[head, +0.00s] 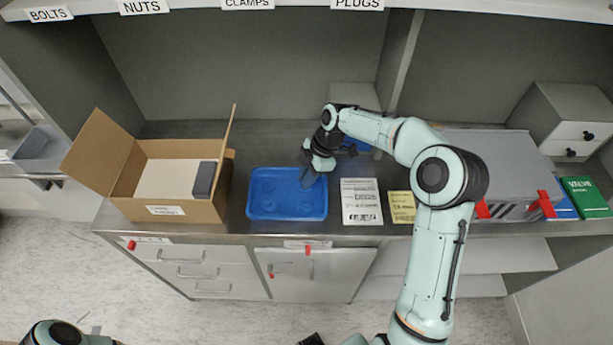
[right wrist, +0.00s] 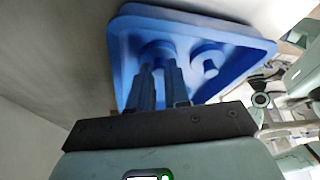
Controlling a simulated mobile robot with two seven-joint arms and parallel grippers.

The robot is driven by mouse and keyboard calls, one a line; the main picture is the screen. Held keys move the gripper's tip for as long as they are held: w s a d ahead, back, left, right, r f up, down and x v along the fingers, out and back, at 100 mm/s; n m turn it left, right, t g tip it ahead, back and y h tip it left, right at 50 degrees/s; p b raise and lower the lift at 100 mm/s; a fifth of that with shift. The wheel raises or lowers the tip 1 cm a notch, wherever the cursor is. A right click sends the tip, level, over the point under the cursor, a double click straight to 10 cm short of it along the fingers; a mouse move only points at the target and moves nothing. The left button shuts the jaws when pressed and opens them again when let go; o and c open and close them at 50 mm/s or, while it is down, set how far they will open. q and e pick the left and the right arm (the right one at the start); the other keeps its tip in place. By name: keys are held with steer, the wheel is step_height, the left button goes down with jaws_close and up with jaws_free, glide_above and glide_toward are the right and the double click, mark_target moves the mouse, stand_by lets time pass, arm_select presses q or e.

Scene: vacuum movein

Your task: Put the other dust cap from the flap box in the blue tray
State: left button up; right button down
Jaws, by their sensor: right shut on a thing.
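The blue tray (head: 259,212) lies on the counter with low round shapes in it. My right gripper (head: 308,180) is over the tray's right back part, pointing down. In the right wrist view its fingers (right wrist: 161,80) are closed on a round blue dust cap (right wrist: 158,52), in front of the tray (right wrist: 122,50). Whether the cap touches the tray floor I cannot tell. Another round blue cap (right wrist: 207,58) sits in the tray beside it. The flap box (head: 125,185), brown cardboard with raised flaps, stands left of the tray. My left gripper is not clearly in view.
A dark grey block (head: 204,180) is at the flap box's right side. A white printed sheet (head: 361,202) and a yellow card (head: 401,207) lie right of the tray. A grey case (head: 495,160) with red latches and a green book (head: 585,197) stand further right.

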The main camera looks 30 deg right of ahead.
steer(key=c, duration=1.1)
jaws_free()
steer(key=shift+f, duration=0.1)
arm_select(q)
steer(key=shift+f, duration=0.1)
steer(key=shift+w+r+p, duration=0.45)
steer(key=shift+r+p, duration=0.2)
steer(key=shift+r, duration=0.2)
arm_select(e)
steer(key=v, duration=1.2)
arm_select(q)
steer(key=shift+s, duration=0.1)
arm_select(e)
steer(key=shift+s, duration=0.15)
